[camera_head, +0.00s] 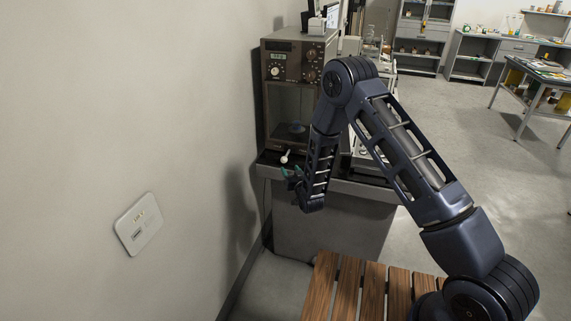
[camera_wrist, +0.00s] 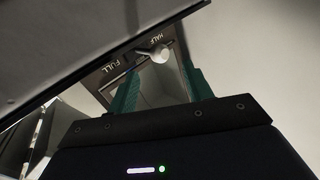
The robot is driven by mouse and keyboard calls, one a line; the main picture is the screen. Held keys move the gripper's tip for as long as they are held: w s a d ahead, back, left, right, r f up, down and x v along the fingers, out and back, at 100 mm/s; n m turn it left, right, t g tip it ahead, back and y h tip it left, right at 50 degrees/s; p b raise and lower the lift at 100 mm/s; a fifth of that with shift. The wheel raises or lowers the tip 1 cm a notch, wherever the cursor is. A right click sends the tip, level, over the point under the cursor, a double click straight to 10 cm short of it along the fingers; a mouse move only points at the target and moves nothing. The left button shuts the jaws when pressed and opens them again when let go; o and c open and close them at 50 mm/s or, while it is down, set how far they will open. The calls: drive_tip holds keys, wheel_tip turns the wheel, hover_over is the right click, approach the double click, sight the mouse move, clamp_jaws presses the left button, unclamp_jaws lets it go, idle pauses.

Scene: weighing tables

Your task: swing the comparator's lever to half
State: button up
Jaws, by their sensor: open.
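The comparator (camera_head: 293,62) is a tall brown-grey cabinet with dials on top and a glazed case below, against the wall in the head view. Its lever (camera_head: 285,157) has a pale round knob at the lower front. In the wrist view the lever's knob (camera_wrist: 159,54) is close to the printed word HALF, with FULL to the lower left. I cannot tell the lever's exact setting. My gripper (camera_head: 292,176) is just below the knob in the head view. In the wrist view its green fingers (camera_wrist: 160,70) are apart, with the knob just beyond the tips and between them in the picture.
A grey bench (camera_head: 345,189) carries the comparator. The wall (camera_head: 130,110) with a white plate (camera_head: 138,224) is close on the left. A slatted wooden surface (camera_head: 345,290) is in front. Shelves (camera_head: 420,35) and a table (camera_head: 540,75) stand farther back, with open floor between.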

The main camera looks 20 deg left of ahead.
sight(285, 162)
drive_tip(key=x, duration=0.7)
clamp_jaws()
